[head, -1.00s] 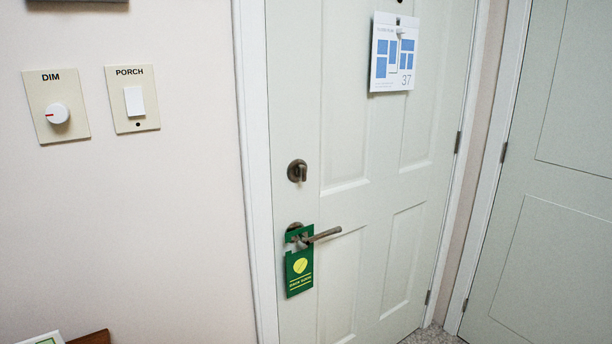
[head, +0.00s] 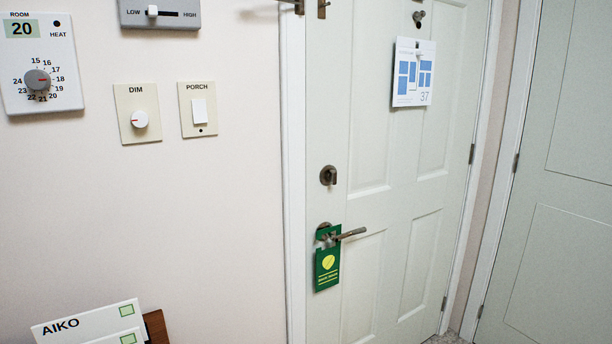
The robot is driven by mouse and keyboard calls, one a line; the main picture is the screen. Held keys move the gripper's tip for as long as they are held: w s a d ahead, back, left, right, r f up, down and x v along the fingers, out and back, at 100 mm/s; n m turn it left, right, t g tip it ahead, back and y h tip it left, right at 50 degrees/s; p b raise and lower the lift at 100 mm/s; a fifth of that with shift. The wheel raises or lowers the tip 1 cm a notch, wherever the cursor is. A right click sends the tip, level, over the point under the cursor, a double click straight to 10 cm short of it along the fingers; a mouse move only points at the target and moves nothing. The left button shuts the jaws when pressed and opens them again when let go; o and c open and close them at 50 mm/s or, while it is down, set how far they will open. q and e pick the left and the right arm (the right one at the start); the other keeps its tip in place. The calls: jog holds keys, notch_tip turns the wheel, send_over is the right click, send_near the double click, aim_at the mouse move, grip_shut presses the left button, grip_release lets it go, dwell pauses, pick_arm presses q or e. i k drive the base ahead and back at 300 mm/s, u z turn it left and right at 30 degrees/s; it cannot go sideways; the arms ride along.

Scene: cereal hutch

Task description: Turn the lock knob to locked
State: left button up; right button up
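The lock knob (head: 328,176) is a small dark bronze thumb-turn on a round plate, on the left side of the pale door (head: 372,160). Its grip piece looks roughly upright. The door appears shut in its frame. Below the knob is a lever handle (head: 350,233) pointing right, with a green hanger (head: 327,262) on it. Neither of my grippers is in the head view, and nothing touches the knob.
On the wall left of the door are a DIM dial (head: 140,119), a PORCH switch (head: 198,109), a LOW-HIGH slider (head: 160,13) and a room thermostat (head: 40,79). Cards marked AIKO (head: 85,323) stand at the bottom left. A floor-plan sheet (head: 413,72) hangs on the door.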

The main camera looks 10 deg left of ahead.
aim_at(332, 176)
jog(key=i, duration=0.95)
jog(key=z, duration=0.45)
